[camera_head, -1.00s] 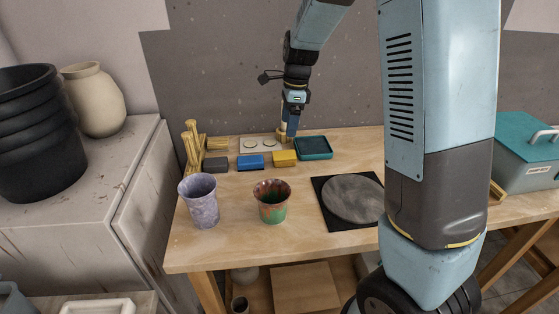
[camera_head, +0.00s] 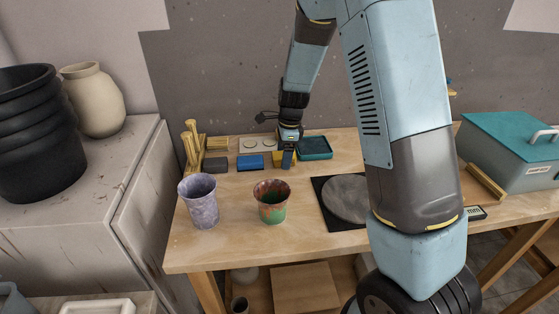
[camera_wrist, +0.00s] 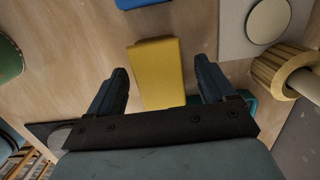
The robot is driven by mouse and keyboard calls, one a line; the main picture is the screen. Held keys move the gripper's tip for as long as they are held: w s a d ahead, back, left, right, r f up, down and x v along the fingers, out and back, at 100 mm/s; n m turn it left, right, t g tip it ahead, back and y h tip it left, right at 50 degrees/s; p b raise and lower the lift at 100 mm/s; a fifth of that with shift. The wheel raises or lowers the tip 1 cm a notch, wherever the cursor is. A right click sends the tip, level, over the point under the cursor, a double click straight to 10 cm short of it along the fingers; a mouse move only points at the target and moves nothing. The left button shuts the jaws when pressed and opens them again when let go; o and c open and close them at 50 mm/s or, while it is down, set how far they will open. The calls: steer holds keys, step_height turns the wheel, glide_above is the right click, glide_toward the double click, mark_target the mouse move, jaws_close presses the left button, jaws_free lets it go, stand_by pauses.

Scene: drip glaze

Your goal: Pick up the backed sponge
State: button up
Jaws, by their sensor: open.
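Three sponge-like blocks lie in a row on the table: a dark grey block (camera_head: 216,164), a blue block (camera_head: 250,162) and a yellow block (camera_head: 277,157). I cannot tell from these views which one has a backing. My gripper (camera_head: 288,164) is low over the yellow block and partly hides it in the head view. In the wrist view the yellow block (camera_wrist: 157,76) lies between the open fingers of my gripper (camera_wrist: 160,68), with a gap on each side. The blue block (camera_wrist: 142,3) is cut by the top edge.
A teal tray (camera_head: 316,147) stands just right of the yellow block. A purple cup (camera_head: 199,204) and a red-green cup (camera_head: 271,206) stand in front. A round grey disc (camera_head: 345,197) lies at right. A wooden brush-like object (camera_wrist: 275,74) is close by in the wrist view.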

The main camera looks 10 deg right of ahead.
steer(key=shift+f, duration=0.4)
steer(key=c, duration=1)
